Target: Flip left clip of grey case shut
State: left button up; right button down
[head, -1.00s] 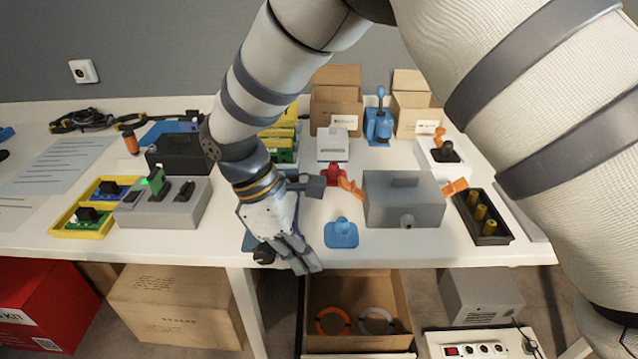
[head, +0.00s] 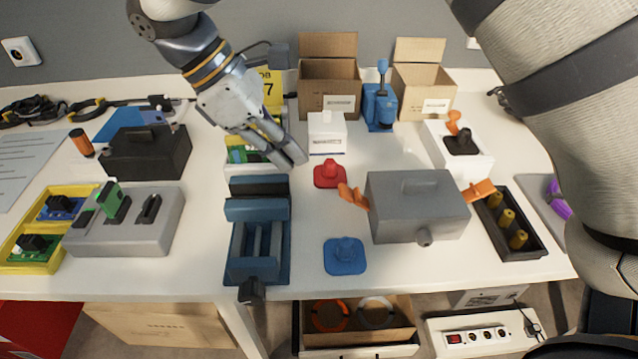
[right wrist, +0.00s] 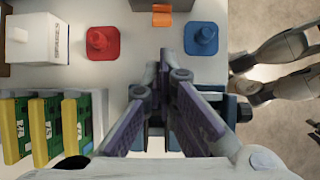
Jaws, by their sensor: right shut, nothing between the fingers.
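The grey case (head: 418,205) stands on the right half of the table, with a handle on its lid. Its left orange clip (head: 353,195) sticks outward from the case's left side, swung open. The right orange clip (head: 478,190) also sticks out. My right gripper (head: 295,160) is shut and empty, above the table behind the blue vise and left of the left clip, apart from it. In the right wrist view its fingers (right wrist: 164,72) meet, and the left clip (right wrist: 162,16) shows beyond them at the top edge. My left gripper is in neither view.
A red knobbed block (head: 329,174) and a blue one (head: 345,256) lie left of the case. The blue vise (head: 258,208) stands near the right gripper. A white box (head: 327,134) is behind the red block. A black tray (head: 516,238) is right of the case.

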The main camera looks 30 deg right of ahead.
aim_at(356, 196)
jog(key=x, duration=1)
jog(key=shift+w, duration=0.1)
